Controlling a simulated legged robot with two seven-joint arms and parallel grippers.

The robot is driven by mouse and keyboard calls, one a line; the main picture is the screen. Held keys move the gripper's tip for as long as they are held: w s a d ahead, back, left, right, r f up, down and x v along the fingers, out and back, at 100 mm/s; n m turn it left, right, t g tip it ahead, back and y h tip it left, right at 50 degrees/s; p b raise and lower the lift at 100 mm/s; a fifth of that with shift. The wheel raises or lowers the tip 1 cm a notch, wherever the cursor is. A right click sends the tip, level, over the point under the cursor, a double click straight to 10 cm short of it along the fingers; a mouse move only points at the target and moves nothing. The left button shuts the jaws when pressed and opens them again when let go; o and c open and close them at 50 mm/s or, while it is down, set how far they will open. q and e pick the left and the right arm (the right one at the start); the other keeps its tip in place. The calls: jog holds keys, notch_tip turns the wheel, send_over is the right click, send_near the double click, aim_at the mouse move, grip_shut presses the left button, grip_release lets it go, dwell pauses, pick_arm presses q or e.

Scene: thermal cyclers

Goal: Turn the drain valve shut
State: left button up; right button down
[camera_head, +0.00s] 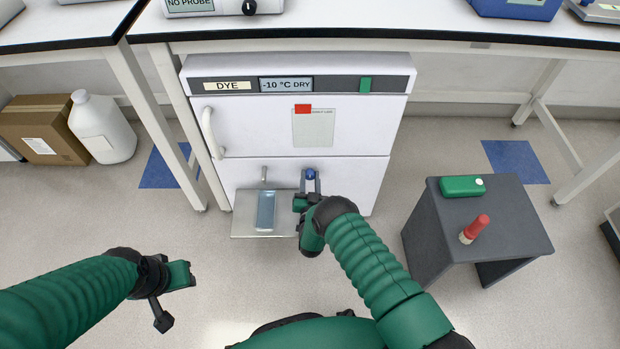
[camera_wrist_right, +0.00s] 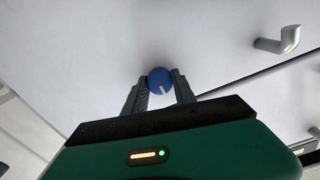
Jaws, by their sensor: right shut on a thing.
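The drain valve is a round blue knob (camera_head: 311,174) with a white mark, low on the front of the white freezer (camera_head: 240,175). In the right wrist view the blue knob (camera_wrist_right: 160,80) sits between the two fingers of my right gripper (camera_wrist_right: 160,92). My right gripper (camera_head: 309,192) is shut on the knob in the head view, partly hidden by my wrist. A metal spout (camera_head: 264,174) sticks out left of the knob; it also shows in the right wrist view (camera_wrist_right: 278,42). My left gripper (camera_head: 178,275) is empty at the lower left, its jaw gap unclear.
A metal shelf (camera_head: 245,218) with a blue-grey tray (camera_head: 266,210) lies under the spout, close to my right gripper. Bench legs stand on both sides.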

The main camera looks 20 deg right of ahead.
jog(key=shift+s+f, duration=0.1)
jog(key=shift+f, duration=0.15)
jog(key=c, duration=1.2)
grip_release()
jog(key=shift+o, duration=0.9)
jog(key=shift+r, duration=0.15)
jog(key=p+v, duration=0.6)
jog(key=v, duration=1)
jog(key=shift+s, duration=0.35)
jog(key=shift+a, duration=0.15)
